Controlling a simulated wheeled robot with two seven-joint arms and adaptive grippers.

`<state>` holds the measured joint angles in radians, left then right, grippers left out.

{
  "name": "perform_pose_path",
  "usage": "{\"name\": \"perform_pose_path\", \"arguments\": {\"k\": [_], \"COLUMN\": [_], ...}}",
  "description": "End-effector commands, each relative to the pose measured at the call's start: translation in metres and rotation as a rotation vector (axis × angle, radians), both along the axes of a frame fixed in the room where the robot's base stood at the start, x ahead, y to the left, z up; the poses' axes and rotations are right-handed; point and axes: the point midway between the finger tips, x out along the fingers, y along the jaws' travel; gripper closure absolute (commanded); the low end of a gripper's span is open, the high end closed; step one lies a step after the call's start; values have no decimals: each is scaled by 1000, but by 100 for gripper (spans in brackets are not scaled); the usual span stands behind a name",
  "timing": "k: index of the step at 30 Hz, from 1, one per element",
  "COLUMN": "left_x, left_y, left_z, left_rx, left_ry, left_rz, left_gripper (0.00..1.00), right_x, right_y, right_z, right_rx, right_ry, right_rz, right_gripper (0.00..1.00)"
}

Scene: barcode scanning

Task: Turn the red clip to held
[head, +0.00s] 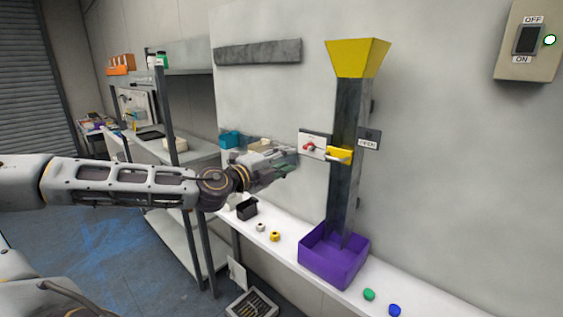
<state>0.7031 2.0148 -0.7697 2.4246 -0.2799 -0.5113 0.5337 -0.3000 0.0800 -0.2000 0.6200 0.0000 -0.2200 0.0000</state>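The red clip (309,146) sits on a small pale plate (322,138) at the left side of a dark upright chute (346,110). The marking on the plate is too small to read. A yellow piece (341,154) sticks out at the chute's front, just right of the clip. My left gripper (289,160) reaches in from the left, with its tip a little left of and below the red clip, seemingly apart from it. Its fingers are seen side-on and small, so their opening is unclear. My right gripper is out of view.
A yellow funnel (357,58) tops the chute, and a purple bin (318,263) stands at its foot on a white ledge (287,238). Small coloured pieces and a black box (247,208) lie along the ledge. A shelf rack (172,130) stands left, behind my arm.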

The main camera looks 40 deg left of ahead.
Motion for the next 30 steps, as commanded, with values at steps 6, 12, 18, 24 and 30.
{"name": "perform_pose_path", "arguments": {"k": [6, 12, 18, 24, 30], "left_x": [-7, -8, -7, -7, -6], "left_y": [1, 1, 1, 1, -4], "left_z": [0, -1, -1, -1, -4], "left_rx": [-3, -3, -3, -3, -11], "left_ry": [0, 1, 1, 1, 4], "left_rz": [0, 1, 1, 0, -5], "left_gripper": [68, 68, 68, 68, 68], "right_x": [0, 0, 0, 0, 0], "right_y": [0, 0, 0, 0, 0], "right_z": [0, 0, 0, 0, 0], "right_rx": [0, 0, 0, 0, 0], "right_ry": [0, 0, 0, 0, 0], "right_rz": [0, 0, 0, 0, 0], "right_gripper": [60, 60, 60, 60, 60]}}
